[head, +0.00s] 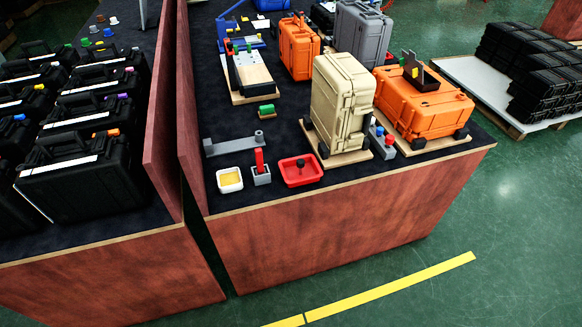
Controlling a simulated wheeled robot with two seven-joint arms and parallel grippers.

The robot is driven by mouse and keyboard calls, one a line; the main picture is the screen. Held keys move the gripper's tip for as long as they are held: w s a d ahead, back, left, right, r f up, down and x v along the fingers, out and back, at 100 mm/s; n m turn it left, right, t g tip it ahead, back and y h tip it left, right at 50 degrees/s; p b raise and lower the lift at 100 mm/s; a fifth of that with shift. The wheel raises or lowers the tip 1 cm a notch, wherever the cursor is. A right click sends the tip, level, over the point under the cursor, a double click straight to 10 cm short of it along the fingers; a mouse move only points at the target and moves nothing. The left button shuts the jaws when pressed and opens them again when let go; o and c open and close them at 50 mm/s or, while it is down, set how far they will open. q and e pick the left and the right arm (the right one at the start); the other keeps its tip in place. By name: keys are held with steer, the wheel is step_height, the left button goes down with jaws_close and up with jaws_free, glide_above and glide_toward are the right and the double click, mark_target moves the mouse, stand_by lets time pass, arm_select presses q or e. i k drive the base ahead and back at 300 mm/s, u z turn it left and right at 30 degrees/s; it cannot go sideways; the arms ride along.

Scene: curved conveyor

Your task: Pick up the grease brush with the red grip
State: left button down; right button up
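A red upright grip (259,157), which looks like that of the grease brush, sticks up out of a small grey holder (261,176) near the front edge of the dark table. The lower part of the brush is hidden inside the holder. A white tray with a yellow filling (230,180) stands just left of the holder. A red tray (300,171) with a small dark knobbed thing in it stands just right. Neither of my grippers is in view.
A grey bar-shaped fixture (233,143) lies behind the holder. A beige case (340,100) and an orange case (422,102) stand on boards to the right. A dark red partition (188,110) rises at the table's left edge. Black cases (78,180) fill the left table.

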mark_target(260, 170)
steer(key=z, duration=0.3)
steer(key=i, duration=1)
steer(key=u, duration=0.7)
